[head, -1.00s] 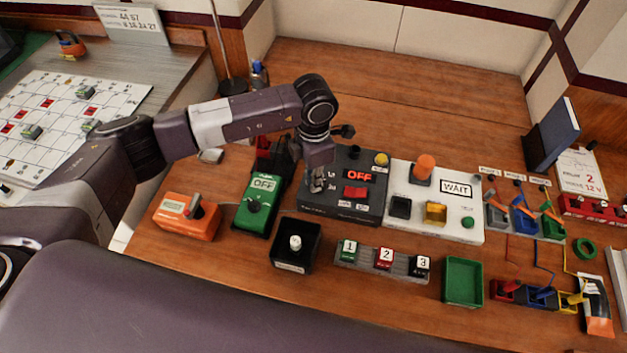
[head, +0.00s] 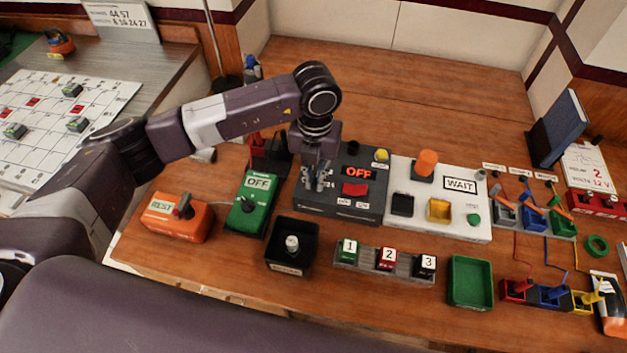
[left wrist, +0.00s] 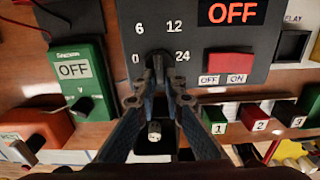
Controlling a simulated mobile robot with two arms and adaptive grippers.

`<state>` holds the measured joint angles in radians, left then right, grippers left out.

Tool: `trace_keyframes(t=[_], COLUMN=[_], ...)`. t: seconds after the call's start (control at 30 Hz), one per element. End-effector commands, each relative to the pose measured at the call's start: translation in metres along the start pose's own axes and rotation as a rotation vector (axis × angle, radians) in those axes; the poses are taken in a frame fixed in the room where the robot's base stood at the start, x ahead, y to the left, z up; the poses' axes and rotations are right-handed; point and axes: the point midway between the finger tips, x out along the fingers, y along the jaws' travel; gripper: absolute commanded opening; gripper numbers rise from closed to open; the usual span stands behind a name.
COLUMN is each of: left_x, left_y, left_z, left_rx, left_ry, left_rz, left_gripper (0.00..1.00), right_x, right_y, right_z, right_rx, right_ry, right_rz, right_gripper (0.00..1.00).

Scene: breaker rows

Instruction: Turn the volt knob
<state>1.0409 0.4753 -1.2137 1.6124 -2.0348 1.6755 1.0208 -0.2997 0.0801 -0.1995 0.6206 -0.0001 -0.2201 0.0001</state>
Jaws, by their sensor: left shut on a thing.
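The volt knob (left wrist: 158,60) is a small dark knob on the dark grey panel (left wrist: 205,75), ringed by the marks 0, 6, 12 and 24. My left gripper (left wrist: 160,78) is shut on the knob, with a fingertip on each side of it. In the head view my left gripper (head: 318,180) comes down on the left part of the panel and hides the knob. The knob's exact setting is hard to tell. The panel's red display (head: 359,173) reads OFF. My right gripper is not in view.
A green OFF meter (head: 250,205) and an orange REST box (head: 175,217) stand left of the panel. A white WAIT panel (head: 440,210) stands right. A black tray (head: 292,245) and numbered blocks (head: 388,258) lie in front. Bare wood lies behind the panel.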

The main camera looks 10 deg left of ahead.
Motion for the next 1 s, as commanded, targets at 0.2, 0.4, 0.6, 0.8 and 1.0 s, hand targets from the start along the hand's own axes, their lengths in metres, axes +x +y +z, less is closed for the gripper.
trace_keyframes(t=[0.2, 0.4, 0.6, 0.8, 1.0], left_x=[-0.001, -0.002, -0.002, -0.003, -0.003], left_y=[-0.003, -0.005, -0.006, -0.006, -0.006], left_z=[0.002, 0.003, 0.003, 0.004, 0.004], left_rx=[-0.185, -0.317, -0.402, -0.441, -0.450], left_ry=[-0.006, -0.005, -0.006, -0.006, -0.007], left_rz=[-0.003, -0.002, -0.003, -0.003, -0.004], left_gripper=[0.00, 0.00, 0.00, 0.00, 0.00], right_x=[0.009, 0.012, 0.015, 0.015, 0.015], right_y=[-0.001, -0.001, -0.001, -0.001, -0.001], right_z=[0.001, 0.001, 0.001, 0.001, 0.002], right_rx=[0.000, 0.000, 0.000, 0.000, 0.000], right_ry=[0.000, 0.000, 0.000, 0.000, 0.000], right_rz=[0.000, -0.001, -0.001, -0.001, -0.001], right_gripper=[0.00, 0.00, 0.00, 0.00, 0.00])
